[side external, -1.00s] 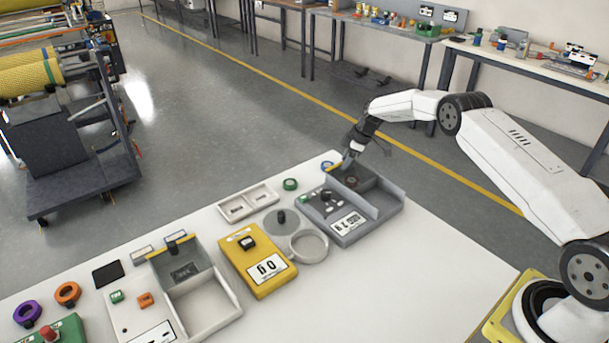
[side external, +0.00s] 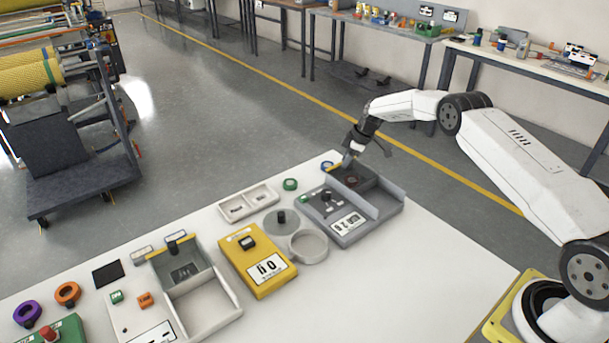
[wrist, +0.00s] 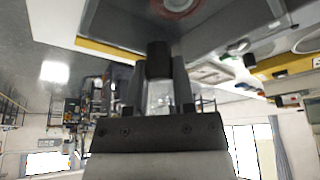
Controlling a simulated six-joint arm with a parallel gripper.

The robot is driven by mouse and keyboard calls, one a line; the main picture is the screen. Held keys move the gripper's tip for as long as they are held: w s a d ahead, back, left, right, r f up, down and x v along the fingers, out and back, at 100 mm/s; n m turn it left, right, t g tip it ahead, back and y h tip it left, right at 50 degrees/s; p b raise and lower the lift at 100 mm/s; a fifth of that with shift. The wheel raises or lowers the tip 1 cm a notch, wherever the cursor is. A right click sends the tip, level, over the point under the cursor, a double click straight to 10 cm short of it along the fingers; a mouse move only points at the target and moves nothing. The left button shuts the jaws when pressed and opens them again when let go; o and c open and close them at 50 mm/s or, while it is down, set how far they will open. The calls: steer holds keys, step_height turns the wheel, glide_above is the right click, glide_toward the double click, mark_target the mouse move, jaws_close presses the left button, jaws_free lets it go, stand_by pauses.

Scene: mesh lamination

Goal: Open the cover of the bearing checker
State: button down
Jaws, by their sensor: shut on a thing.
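The grey device with a readout (side external: 336,230), which I take for the bearing checker, stands at the table's far right corner. Its dark part (side external: 365,180) shows a small reddish ring (side external: 351,181); the ring also shows at the top of the wrist view (wrist: 178,4). A yellow strip (side external: 333,167) marks an edge at its back left, also seen in the wrist view (wrist: 108,49). My gripper (side external: 346,162) is at this back edge. In the wrist view, my gripper (wrist: 159,85) is shut on a black knob (wrist: 159,60) beside the yellow edge. The cover's exact angle is unclear.
A white box with a raised lid (side external: 207,309) is farther left. The table's front right is clear.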

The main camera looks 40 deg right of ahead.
steer(key=shift+s, duration=0.15)
stand_by(0.6)
steer(key=shift+s, duration=4.9)
steer(key=shift+c, duration=2.3)
jaws_free()
steer(key=shift+r, duration=0.15)
steer(key=v, duration=0.7)
steer(key=shift+r, duration=0.25)
steer(key=shift+s, duration=0.15)
